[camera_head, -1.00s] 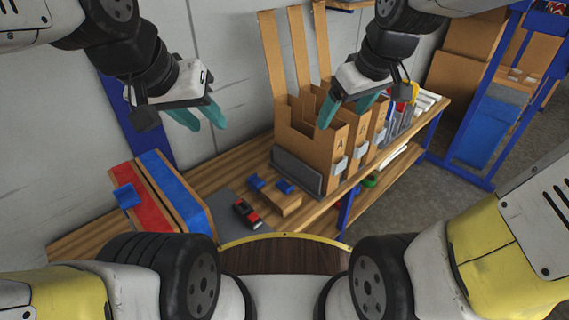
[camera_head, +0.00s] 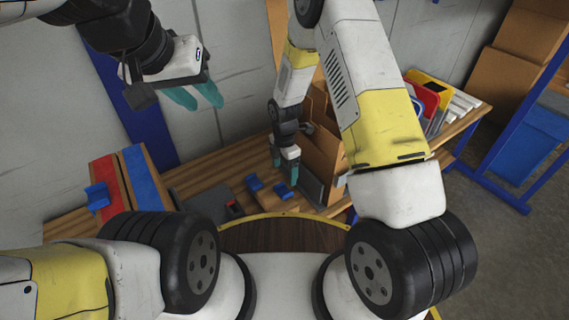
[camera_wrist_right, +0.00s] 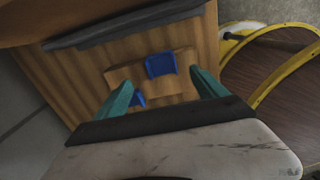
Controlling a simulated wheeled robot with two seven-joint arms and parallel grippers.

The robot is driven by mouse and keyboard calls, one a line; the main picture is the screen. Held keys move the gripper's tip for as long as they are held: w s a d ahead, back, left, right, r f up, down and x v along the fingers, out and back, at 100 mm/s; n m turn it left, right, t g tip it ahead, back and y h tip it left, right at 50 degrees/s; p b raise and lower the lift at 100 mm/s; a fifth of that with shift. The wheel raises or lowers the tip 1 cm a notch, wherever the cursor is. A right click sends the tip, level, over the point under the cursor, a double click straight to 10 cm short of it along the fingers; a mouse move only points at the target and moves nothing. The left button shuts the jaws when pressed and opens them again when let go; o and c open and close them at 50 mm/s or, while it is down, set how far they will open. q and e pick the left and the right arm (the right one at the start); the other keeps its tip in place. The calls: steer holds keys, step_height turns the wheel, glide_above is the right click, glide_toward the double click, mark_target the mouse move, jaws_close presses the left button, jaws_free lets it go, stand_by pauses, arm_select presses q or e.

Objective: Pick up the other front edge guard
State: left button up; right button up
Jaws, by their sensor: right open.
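Two small blue edge guards show near my right gripper. One (camera_head: 254,184) is on the left and the other (camera_head: 283,190) is beneath the right gripper (camera_head: 285,172). The right wrist view shows one guard (camera_wrist_right: 160,65) on a cardboard block (camera_wrist_right: 178,82), between the open teal fingers (camera_wrist_right: 160,77), which do not touch it. The second guard (camera_wrist_right: 138,99) is partly covered by the left finger. A further blue piece (camera_head: 97,196) sits on the red strip at the left. My left gripper (camera_head: 198,96) is open and empty, high over the bench's left side.
Cardboard bins (camera_head: 322,150) with a dark grey strip (camera_head: 313,190) stand just right of the gripper, partly hidden by my right arm. A red-and-blue-topped box (camera_head: 148,178) is at the left. The wooden bench (camera_head: 205,176) has some bare room between them.

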mark_target(284, 191)
step_height(284, 191, down, 8)
steer(key=shift+s+a+f, duration=0.1)
steer(key=shift+s+f, duration=0.05)
steer(key=shift+f, duration=0.1)
steer(key=c, duration=1.4)
steer(key=shift+c, duration=0.2)
steer(key=shift+r, duration=0.15)
